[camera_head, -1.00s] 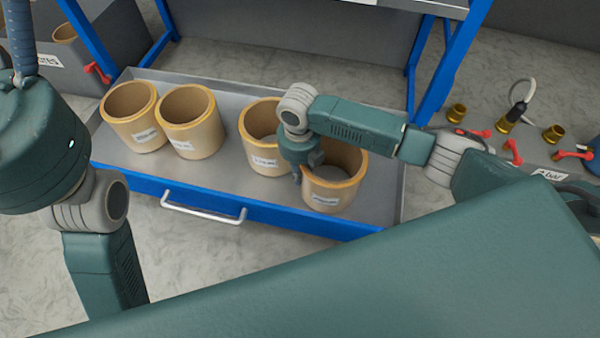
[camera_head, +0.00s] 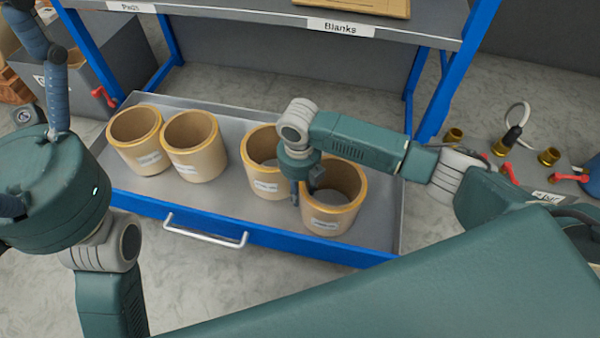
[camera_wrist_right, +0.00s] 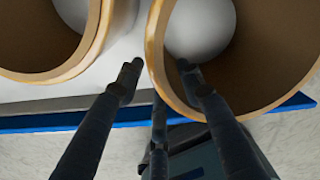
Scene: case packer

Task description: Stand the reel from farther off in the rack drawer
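Several tan, hollow reels with white labels stand on end in the grey drawer (camera_head: 226,210) of the blue rack, in the head view. Two are on the left: a far-left reel (camera_head: 146,160) and one beside it (camera_head: 198,162). A third reel (camera_head: 266,186) is right of the middle, and the rightmost reel (camera_head: 327,226) is close beside it. My right gripper (camera_head: 304,194) is at the left rim of the rightmost reel. In the right wrist view its open fingers (camera_wrist_right: 160,75) straddle a reel's wall (camera_wrist_right: 157,55), one outside and one inside.
A blue rack post (camera_head: 455,75) rises on the right. Brass fittings (camera_head: 500,148) and red-handled parts lie at the far right.

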